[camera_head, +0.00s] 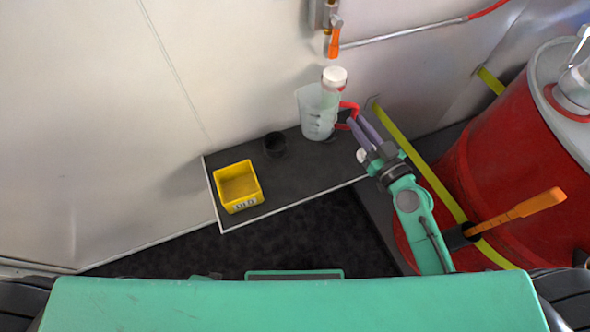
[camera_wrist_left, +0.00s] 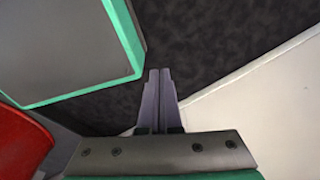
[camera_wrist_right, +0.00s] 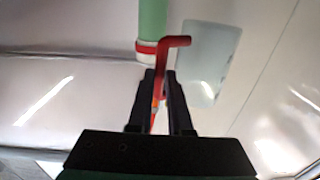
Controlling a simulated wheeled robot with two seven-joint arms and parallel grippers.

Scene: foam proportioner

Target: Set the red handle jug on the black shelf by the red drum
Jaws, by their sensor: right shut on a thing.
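The red handle jug (camera_head: 316,112) is a translucent measuring jug, upright over the far end of the black shelf (camera_head: 300,175). I cannot tell whether its base touches the shelf. My right gripper (camera_head: 356,122) is shut on its red handle (camera_head: 350,108), at the jug's right side. In the right wrist view the handle (camera_wrist_right: 163,72) runs between the fingers, with the pale jug (camera_wrist_right: 203,62) beyond. The red drum (camera_head: 490,150) stands at the right. My left gripper (camera_wrist_left: 158,98) is empty, its fingers together over dark floor; it is outside the head view.
A white-capped bottle (camera_head: 334,76) stands close behind the jug. A black cup (camera_head: 275,144) and a yellow bin (camera_head: 238,187) are on the shelf to the left. An orange-handled valve (camera_head: 334,42) is on the wall above.

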